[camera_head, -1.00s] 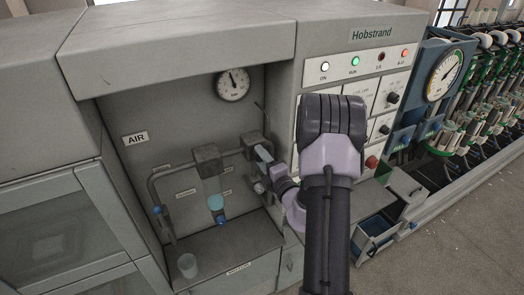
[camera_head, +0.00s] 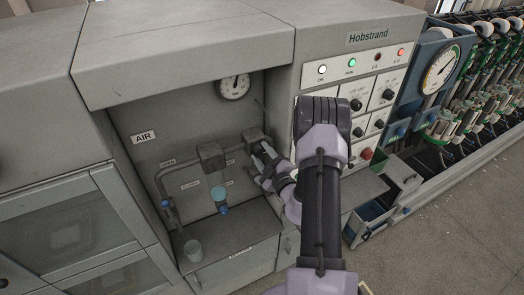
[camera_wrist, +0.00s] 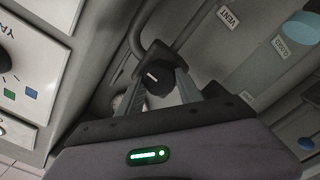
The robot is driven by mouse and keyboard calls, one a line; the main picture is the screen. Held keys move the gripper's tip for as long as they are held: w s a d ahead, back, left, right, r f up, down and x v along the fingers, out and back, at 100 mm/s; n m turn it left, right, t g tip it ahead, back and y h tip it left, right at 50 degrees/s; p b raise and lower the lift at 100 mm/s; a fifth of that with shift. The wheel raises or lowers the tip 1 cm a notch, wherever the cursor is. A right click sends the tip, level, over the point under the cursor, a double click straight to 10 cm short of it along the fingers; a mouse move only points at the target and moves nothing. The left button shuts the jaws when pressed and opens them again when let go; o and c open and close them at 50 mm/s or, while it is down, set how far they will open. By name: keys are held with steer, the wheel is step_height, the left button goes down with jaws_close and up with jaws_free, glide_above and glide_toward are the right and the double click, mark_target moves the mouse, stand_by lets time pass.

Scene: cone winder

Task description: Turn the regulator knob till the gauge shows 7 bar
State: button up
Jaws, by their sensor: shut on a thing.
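The regulator knob (camera_wrist: 157,80) is black with a white mark and shows between my two fingers in the wrist view. My gripper (camera_wrist: 161,84) is shut on it, one finger on each side. In the head view my gripper (camera_head: 263,151) reaches into the air recess from the right, at the dark regulator body (camera_head: 253,137), and hides the knob. The round white gauge (camera_head: 233,87) hangs on the recess's back wall, above and left of the gripper. Its dark needle points nearly straight up; the numbers are too small to read.
Pipework, a filter bowl (camera_head: 219,194) and a blue drain knob (camera_head: 223,210) are left of my gripper. A clear cup (camera_head: 193,250) stands on the ledge. The control panel (camera_head: 340,72) and open drawer (camera_head: 368,222) are to the right. A hood overhangs the recess.

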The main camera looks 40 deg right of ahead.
steer(key=shift+m, duration=0.5)
steer(key=o, duration=1.4)
steer(key=shift+c, duration=0.2)
steer(key=b+v, duration=0.4)
steer(key=v, duration=1.3)
steer(key=shift+s, duration=0.2)
